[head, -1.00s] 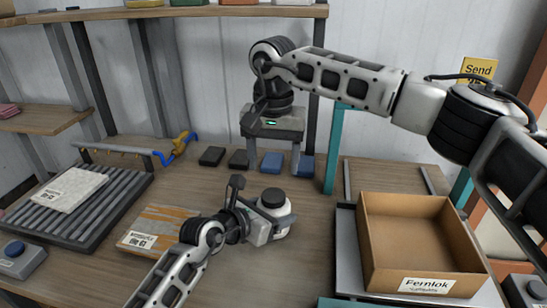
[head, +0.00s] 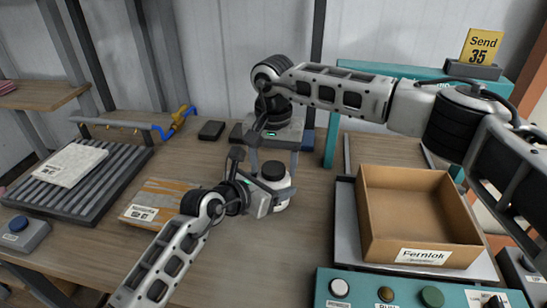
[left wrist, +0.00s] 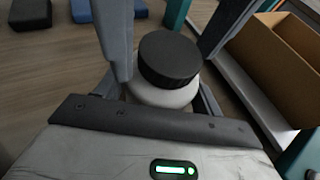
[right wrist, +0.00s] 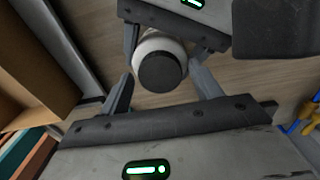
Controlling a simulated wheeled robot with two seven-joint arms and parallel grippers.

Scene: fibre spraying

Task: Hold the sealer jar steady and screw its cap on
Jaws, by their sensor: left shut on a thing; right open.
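The white sealer jar (head: 280,194) stands upright on the table with its black cap (head: 272,169) on top. I cannot tell whether the cap is threaded down. My left gripper (head: 270,197) is shut on the jar's body from the side. In the left wrist view the cap (left wrist: 169,59) shows above the white jar (left wrist: 165,95), between the fingers. My right gripper (head: 273,165) points down over the jar, open. In the right wrist view its fingers (right wrist: 163,88) stand apart on either side of the cap (right wrist: 159,72), not visibly touching it.
An open cardboard box (head: 415,205) stands to the right on a grey surface, with a button panel (head: 400,290) in front. A taped carton (head: 165,203) and a roller rack (head: 80,205) lie left. Dark blocks (head: 211,130) sit behind. Bare table lies in front of the jar.

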